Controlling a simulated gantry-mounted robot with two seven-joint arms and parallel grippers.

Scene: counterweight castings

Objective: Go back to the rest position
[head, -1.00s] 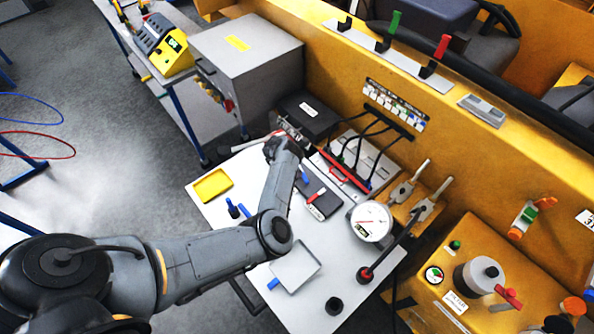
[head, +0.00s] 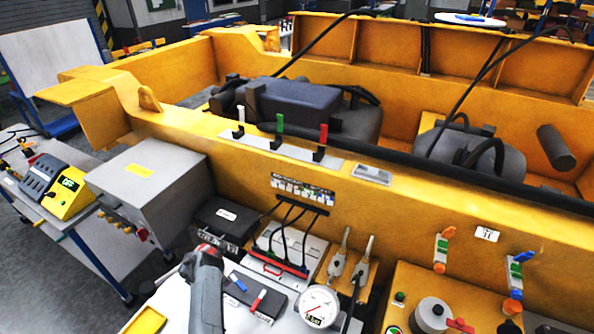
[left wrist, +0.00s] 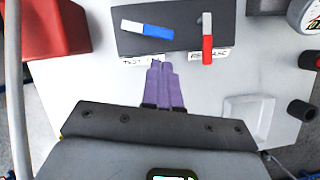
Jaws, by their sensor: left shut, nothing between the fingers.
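My left arm (head: 207,290) reaches up from the bottom edge of the head view over the white table; its fingers do not show clearly there. In the left wrist view my left gripper (left wrist: 159,66) has its two purple fingers together with nothing between them. The fingertips point at the near edge of a dark block (left wrist: 185,42), which carries a blue-and-white bar (left wrist: 147,29) and a red-and-white bar (left wrist: 207,40). Whether they touch it I cannot tell. The block (head: 262,305) lies right of my arm in the head view. My right gripper is not in view.
A dial gauge (head: 318,306) and a box with black cables (head: 289,250) stand right of my arm. A black box (head: 222,218) and grey cabinet (head: 150,185) stand behind and left. A yellow tray (head: 146,321) lies left. A yellow machine wall (head: 410,215) runs behind.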

